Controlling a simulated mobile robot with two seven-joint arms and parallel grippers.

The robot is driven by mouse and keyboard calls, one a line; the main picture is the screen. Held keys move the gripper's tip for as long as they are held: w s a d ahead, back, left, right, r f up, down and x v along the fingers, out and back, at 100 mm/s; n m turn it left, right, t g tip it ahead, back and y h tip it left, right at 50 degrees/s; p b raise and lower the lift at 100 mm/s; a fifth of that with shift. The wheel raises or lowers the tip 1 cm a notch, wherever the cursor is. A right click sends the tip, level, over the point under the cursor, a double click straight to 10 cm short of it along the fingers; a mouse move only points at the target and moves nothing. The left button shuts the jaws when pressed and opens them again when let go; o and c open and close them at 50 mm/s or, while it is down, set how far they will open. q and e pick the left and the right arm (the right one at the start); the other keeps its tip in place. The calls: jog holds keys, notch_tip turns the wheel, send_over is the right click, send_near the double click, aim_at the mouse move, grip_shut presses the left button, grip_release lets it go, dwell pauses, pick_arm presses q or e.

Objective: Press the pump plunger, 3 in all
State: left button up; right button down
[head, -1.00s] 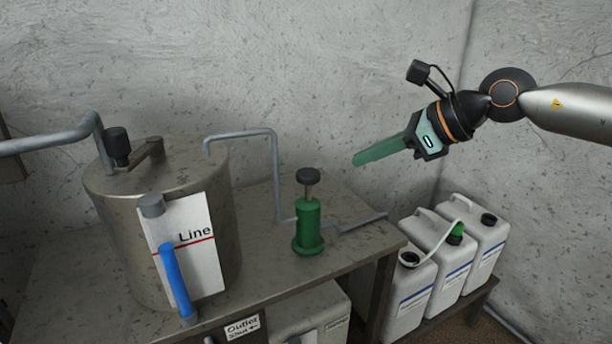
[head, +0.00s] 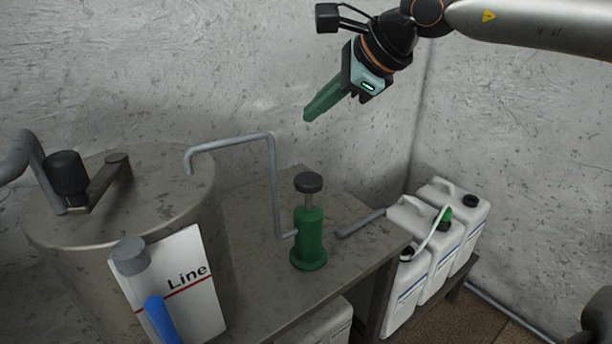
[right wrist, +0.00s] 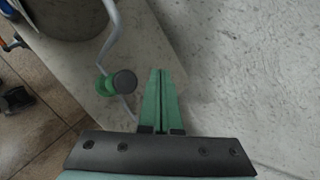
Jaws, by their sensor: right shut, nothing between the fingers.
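A green pump (head: 309,238) stands upright on the metal table (head: 247,232). Its plunger has a dark round knob (head: 308,182) on a grey rod, and the rod shows above the green body. My right gripper (head: 308,117) is shut and empty, above the knob and apart from it, pointing down and left. In the right wrist view the shut fingers (right wrist: 160,75) show beside the knob (right wrist: 124,82), which lies just left of them. The green pump base (right wrist: 104,88) is partly hidden by the knob there. My left gripper is not in view.
A bent grey pipe (head: 276,185) rises beside the pump. White canisters (head: 440,240) stand at right. The wall is close behind.

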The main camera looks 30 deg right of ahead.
jog(key=f, duration=0.1)
jog(key=b, duration=0.7)
send_over(315, 180)
notch_tip(315, 180, down, 7)
jog(key=shift+r, duration=0.1)
jog(key=shift+f, duration=0.55)
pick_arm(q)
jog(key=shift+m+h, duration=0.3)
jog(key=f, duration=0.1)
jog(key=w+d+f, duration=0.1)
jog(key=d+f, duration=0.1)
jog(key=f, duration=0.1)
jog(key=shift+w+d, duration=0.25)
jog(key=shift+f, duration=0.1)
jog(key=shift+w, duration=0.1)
pick_arm(e)
jog(key=shift+f+b, duration=0.1)
jog(key=shift+b, duration=0.3)
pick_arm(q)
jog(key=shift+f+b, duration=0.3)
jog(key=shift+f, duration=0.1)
pick_arm(e)
jog(key=shift+f, duration=0.3)
